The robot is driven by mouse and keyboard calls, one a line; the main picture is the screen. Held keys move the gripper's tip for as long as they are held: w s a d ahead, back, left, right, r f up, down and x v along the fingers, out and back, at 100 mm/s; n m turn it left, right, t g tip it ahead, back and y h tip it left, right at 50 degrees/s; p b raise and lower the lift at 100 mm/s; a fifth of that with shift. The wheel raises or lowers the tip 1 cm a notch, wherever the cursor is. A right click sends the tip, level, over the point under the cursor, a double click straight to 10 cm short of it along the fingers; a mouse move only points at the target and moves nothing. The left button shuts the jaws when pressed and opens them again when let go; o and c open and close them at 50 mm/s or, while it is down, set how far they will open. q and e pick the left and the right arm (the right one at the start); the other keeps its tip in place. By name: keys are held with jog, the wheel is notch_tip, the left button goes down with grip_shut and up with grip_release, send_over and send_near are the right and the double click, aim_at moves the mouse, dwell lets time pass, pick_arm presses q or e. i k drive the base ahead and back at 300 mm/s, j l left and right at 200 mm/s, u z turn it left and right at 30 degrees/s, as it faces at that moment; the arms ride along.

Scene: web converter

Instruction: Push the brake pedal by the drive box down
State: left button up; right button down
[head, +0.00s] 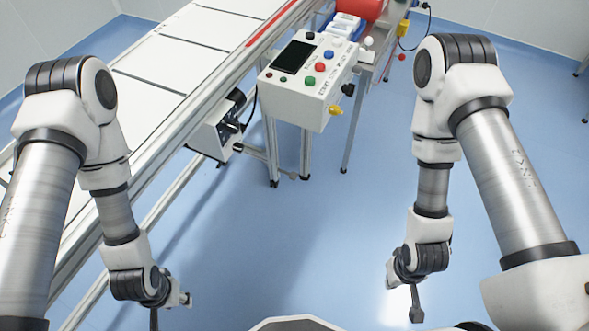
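A white drive box (212,133) with black parts on its front sits low beside the conveyor's side rail, left of the control box's legs. A small metal piece (238,147) sticks out at its lower right; I cannot tell whether this is the brake pedal. No pedal can be made out clearly. My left gripper (154,318) hangs at the lower left, well apart from the drive box, seen edge-on. My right gripper (416,312) hangs at the lower right over bare floor, also edge-on. Neither visibly touches anything; whether their fingers are open is not clear.
The white control box (308,75) with a dark screen and coloured buttons stands on metal legs beside the conveyor (150,75). A red roll (362,8) is at the top. The blue floor (300,240) between my arms is clear.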

aim_at(293, 175)
jog(key=i+l+u, duration=0.25)
jog(key=l, duration=0.2)
jog(key=l+u, duration=0.2)
jog(key=l, duration=0.3)
jog(key=i+l+u, duration=0.25)
jog(key=l, duration=0.25)
jog(key=k, duration=0.1)
